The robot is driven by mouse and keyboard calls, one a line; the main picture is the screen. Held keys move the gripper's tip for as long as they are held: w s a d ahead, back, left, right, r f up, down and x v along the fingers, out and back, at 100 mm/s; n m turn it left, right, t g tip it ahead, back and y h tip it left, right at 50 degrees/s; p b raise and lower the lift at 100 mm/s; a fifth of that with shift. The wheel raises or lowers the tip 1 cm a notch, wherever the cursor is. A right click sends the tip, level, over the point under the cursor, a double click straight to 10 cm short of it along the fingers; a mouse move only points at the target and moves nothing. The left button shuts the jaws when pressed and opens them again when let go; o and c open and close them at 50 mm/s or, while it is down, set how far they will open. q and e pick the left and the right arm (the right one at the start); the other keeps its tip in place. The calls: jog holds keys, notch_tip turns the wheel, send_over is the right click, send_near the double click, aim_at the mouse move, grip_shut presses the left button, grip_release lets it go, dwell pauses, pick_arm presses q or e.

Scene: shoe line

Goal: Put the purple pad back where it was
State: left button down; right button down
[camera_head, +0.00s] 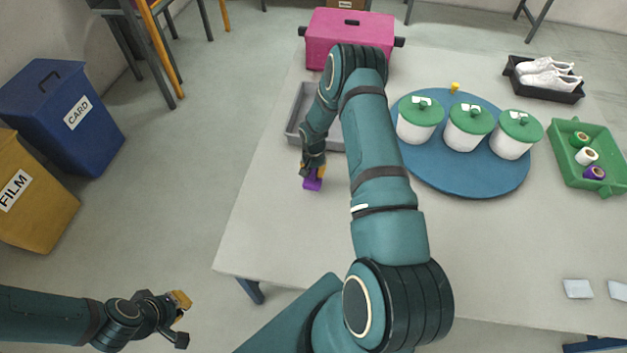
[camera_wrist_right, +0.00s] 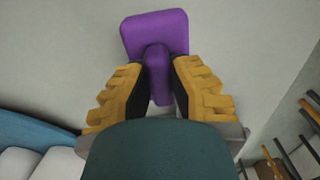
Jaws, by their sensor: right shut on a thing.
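The purple pad (camera_head: 312,183) is at the left part of the table, in front of the grey tray (camera_head: 296,124). My right gripper (camera_head: 314,170) is over it with its fingers pointing down. In the right wrist view the purple pad (camera_wrist_right: 155,30) has a flat block and a narrower grip, and the yellow fingers of my right gripper (camera_wrist_right: 159,85) are shut on that grip. I cannot tell whether the pad touches the table. My left gripper (camera_head: 181,318) is empty, off the table at the lower left, with its fingers apart. My right arm hides part of the tray.
A blue round board (camera_head: 465,180) carries white tubs with green lids (camera_head: 470,127). A pink box (camera_head: 350,32) stands at the back. A green crate (camera_head: 610,187) with spools and a black tray (camera_head: 545,91) with white shoes are at the right. The front left of the table is clear.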

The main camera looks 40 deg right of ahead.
aim_at(314, 179)
jog(key=shift+f, duration=2.35)
jog(key=shift+f+b, duration=0.15)
jog(key=shift+b, duration=0.25)
jog(key=c, duration=1)
grip_release()
